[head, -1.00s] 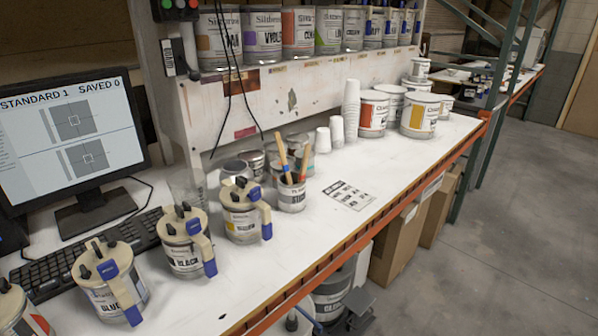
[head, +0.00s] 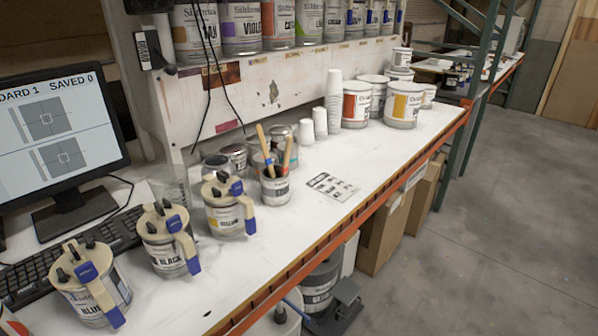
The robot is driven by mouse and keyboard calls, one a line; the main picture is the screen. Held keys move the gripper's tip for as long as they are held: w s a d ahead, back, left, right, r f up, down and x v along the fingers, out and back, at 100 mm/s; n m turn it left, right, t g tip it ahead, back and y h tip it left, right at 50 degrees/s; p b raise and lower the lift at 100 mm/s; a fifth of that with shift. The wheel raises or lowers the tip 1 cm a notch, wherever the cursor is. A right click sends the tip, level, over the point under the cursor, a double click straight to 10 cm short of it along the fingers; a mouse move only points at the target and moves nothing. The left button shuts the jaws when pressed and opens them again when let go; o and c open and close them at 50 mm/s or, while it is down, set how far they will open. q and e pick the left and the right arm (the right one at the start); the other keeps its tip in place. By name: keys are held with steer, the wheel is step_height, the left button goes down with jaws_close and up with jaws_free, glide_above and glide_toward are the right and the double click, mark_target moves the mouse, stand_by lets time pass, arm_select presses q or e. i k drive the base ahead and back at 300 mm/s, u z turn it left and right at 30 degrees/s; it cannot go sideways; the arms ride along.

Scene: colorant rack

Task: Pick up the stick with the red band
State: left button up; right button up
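Two sticks stand tilted in a small open can (head: 275,190) on the white bench. The lower ends of both sticks are hidden inside the can. Neither of my grippers is in view.
Lidded cans with handles, such as the yellow-labelled can (head: 229,207) and the black-labelled can (head: 167,240), stand left of the stick can. Several grey cans stand behind it. A printed card (head: 331,186) lies to its right, with clear bench (head: 375,160) beyond. White cups (head: 333,98) stand farther back.

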mark_target(288, 147)
steer(key=z, duration=0.75)
steer(key=i, duration=0.35)
